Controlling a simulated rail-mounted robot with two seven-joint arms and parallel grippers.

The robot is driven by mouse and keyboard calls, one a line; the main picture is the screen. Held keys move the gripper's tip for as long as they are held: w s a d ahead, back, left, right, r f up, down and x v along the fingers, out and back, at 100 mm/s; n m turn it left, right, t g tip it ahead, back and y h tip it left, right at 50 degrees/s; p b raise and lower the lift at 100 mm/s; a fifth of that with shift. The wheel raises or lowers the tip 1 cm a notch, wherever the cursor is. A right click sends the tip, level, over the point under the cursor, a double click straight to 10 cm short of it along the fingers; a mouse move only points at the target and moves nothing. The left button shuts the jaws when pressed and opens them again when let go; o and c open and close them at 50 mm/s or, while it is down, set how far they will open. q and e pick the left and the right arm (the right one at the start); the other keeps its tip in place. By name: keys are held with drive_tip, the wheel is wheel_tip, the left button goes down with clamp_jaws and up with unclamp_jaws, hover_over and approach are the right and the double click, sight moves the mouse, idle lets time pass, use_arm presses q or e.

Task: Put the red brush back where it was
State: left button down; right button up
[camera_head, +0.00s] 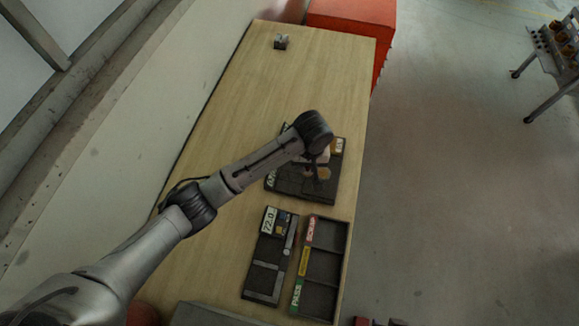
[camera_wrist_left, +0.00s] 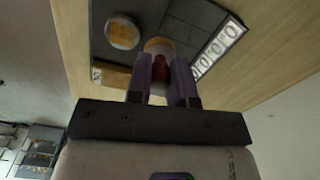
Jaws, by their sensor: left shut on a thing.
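My left gripper (camera_head: 317,172) is over the black tray (camera_head: 290,190) on the wooden table, and my arm covers part of that tray. In the left wrist view its two fingers (camera_wrist_left: 160,80) are shut on a dark red thing, which appears to be the red brush (camera_wrist_left: 160,68). A tan round part shows just beyond the red, and I cannot tell if it belongs to the brush or the tray. I cannot tell whether the brush touches the tray. My right gripper is not in view.
A round tan piece (camera_wrist_left: 123,33) lies on the tray. Nearer me are a black holder marked 72.0 (camera_head: 263,280) and a three-compartment tray (camera_head: 345,265) with coloured labels. A small metal block (camera_head: 281,42) stands at the far end. The far table is mostly clear.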

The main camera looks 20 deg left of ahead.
use_arm(q)
drive_tip(key=a+f, duration=0.1)
drive_tip(key=a, duration=0.1)
drive_tip(key=w+a+f, duration=0.1)
drive_tip(key=a, duration=0.1)
drive_tip(key=a+f, duration=0.2)
drive_tip(key=shift+w+a, duration=0.2)
drive_tip(key=shift+w, duration=0.05)
drive_tip(key=shift+f+p, duration=0.3)
drive_tip(key=shift+f, duration=1.75)
drive_tip(key=shift+f, duration=0.1)
drive_tip(key=c, duration=1)
unclamp_jaws()
wheel_tip(320, 180, up, 12)
drive_tip(key=shift+r, duration=0.15)
